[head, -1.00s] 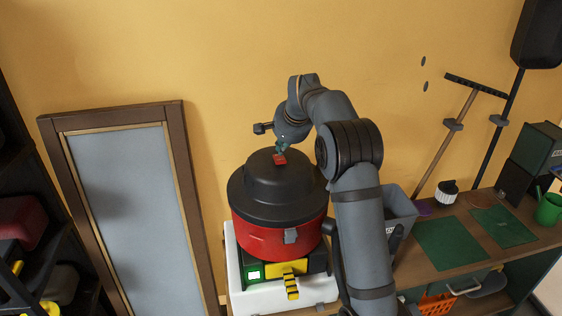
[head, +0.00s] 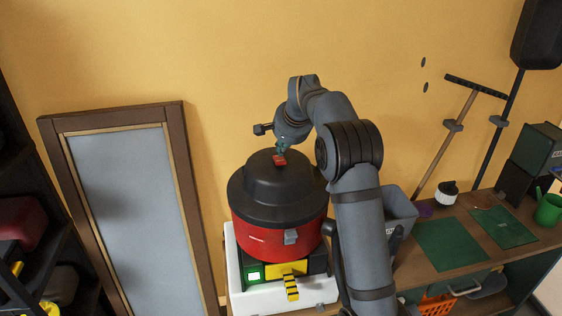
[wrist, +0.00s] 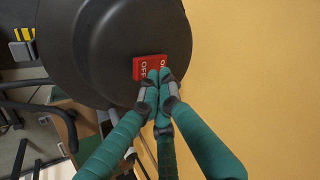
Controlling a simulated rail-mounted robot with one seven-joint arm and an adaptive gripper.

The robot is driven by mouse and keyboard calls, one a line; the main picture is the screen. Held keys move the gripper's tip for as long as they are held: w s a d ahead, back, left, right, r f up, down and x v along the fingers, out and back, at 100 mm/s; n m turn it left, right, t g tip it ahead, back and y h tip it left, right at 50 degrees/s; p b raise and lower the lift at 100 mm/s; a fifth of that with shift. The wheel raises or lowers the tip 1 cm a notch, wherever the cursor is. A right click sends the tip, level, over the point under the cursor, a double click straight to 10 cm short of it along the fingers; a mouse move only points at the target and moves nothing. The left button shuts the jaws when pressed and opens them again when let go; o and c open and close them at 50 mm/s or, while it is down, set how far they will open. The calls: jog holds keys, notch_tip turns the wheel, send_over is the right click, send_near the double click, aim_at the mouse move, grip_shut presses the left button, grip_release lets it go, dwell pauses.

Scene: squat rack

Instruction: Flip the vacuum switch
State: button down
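The vacuum has a black domed lid (head: 250,190) over a red drum (head: 265,240). It stands on a white and black base. The red switch (head: 280,160) sits on top of the lid. In the wrist view the red switch (wrist: 145,67) shows "OFF" lettering, and the fingertips cover part of its right side. My gripper (wrist: 160,76) has its teal fingertips drawn together, at or against the switch. In the head view my gripper (head: 281,150) is just above the switch. Whether the tips press on it cannot be told.
A framed grey panel (head: 125,200) leans on the yellow wall at left. A wooden bench (head: 400,275) with green mats (head: 450,244) is at right. A grey bin (head: 400,213) stands behind my arm. Dark shelving is at far left.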

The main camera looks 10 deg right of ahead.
aim_at(281, 159)
jog(key=shift+f, duration=0.15)
jog(key=shift+s+f+b, duration=0.1)
jog(key=shift+f+b, duration=0.2)
jog(key=shift+b, duration=0.3)
jog(key=shift+s+f+b, duration=0.1)
jog(key=shift+f+b, duration=0.35)
jog(key=shift+b, duration=0.05)
dwell(0.5)
jog(key=shift+r, duration=0.1)
jog(key=shift+r+p, duration=0.85)
jog(key=shift+p, duration=0.15)
jog(key=shift+w, duration=0.2)
jog(key=r+p, duration=0.2)
jog(key=w+r+p, duration=0.1)
jog(key=r+p, duration=0.2)
jog(key=shift+p, duration=0.35)
jog(key=shift+f, duration=0.1)
